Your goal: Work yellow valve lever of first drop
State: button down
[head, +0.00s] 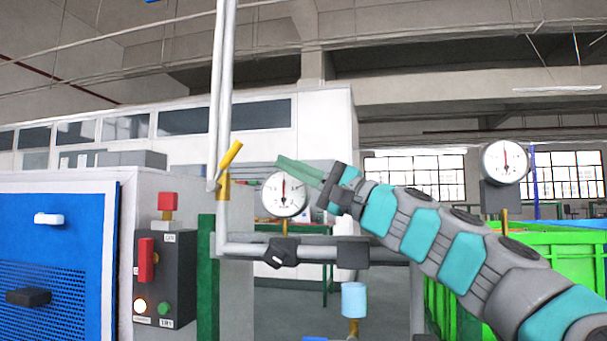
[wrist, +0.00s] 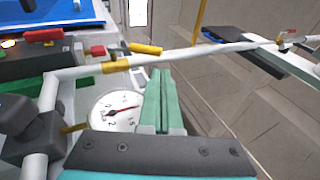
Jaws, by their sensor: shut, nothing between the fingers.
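The yellow valve lever (head: 231,155) is on a vertical grey pipe left of centre in the head view. It tilts up and to the right from its brass valve body (head: 223,187). In the wrist view the lever (wrist: 146,49) lies just beyond the fingertips, with the valve body (wrist: 116,66) to their left. My gripper (head: 281,162) is to the right of the lever in the head view, with its green fingers pointing left. The fingers are together and empty, and they look apart from the lever. They also show in the wrist view (wrist: 157,72).
A round gauge (head: 284,194) is close below my fingers, and a second gauge (head: 505,162) is at right. A control box (head: 165,275) with a red handle and a blue cabinet (head: 60,240) stand left. A horizontal pipe (head: 320,252) runs below. A green crate (head: 480,270) is at right.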

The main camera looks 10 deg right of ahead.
aim_at(243, 143)
jog(key=shift+x, duration=4.2)
jog(key=shift+a+r+p, duration=0.1)
jog(key=shift+r+p, duration=0.1)
jog(key=shift+p, duration=0.2)
